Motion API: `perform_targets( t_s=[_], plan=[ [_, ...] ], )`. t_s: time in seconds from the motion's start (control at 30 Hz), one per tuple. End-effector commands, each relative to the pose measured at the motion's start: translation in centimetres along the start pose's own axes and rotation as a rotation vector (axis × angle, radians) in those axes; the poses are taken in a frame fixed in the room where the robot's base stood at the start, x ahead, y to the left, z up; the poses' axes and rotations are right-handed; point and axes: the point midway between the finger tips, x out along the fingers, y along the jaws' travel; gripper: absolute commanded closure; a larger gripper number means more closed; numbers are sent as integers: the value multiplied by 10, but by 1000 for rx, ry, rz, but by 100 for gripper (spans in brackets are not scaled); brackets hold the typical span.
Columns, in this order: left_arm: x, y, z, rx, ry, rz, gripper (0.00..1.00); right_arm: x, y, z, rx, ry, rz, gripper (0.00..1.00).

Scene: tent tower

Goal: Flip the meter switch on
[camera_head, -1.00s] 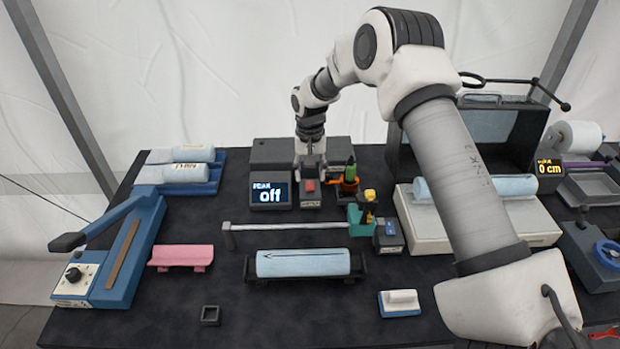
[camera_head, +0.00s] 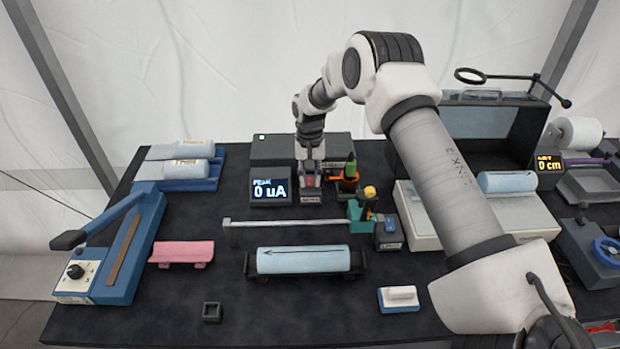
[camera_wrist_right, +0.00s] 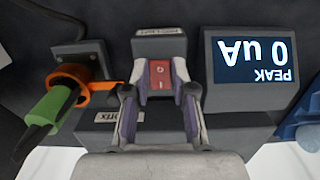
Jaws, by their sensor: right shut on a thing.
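The meter's display (camera_head: 270,190) reads "PEAK 0 uA" and is lit. It also shows upside down in the right wrist view (camera_wrist_right: 254,62). The red rocker switch (camera_wrist_right: 160,74) sits in a small grey box just beside the display. My right gripper (camera_wrist_right: 160,92) comes down from above at the switch, its two fingers close on either side of the red rocker. In the head view the right gripper (camera_head: 310,172) covers most of the switch. The fingers are shut on the switch. My left gripper is not in view.
A green-handled plug in an orange holder (camera_head: 348,175) stands right beside the switch. A metal rod (camera_head: 285,223) and a blue cylinder on a cradle (camera_head: 303,260) lie in front. A blue lever device (camera_head: 130,250) is at left.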

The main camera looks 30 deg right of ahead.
Motion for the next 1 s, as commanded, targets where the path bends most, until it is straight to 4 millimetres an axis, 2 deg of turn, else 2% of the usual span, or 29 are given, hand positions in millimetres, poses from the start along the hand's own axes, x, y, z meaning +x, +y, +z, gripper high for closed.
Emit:
perform_targets(
  t_s=[0.2, 0.5, 0.53, 0.6, 0.87, 1.0],
  plan=[
    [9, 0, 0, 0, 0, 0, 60, 2, 0, -4, 1, -117, -1, 100],
    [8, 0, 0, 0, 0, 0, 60, 1, 0, -3, -1, -133, -2, 100],
    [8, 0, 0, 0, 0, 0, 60, 1, 0, -3, -1, -133, -2, 72],
    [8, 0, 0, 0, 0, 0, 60, 1, 0, -3, -1, -133, -2, 50],
    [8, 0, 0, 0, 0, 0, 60, 0, 0, -3, -1, -132, -2, 50],
    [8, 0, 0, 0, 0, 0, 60, -10, -1, -5, -2, -130, -4, 50]
  ],
)
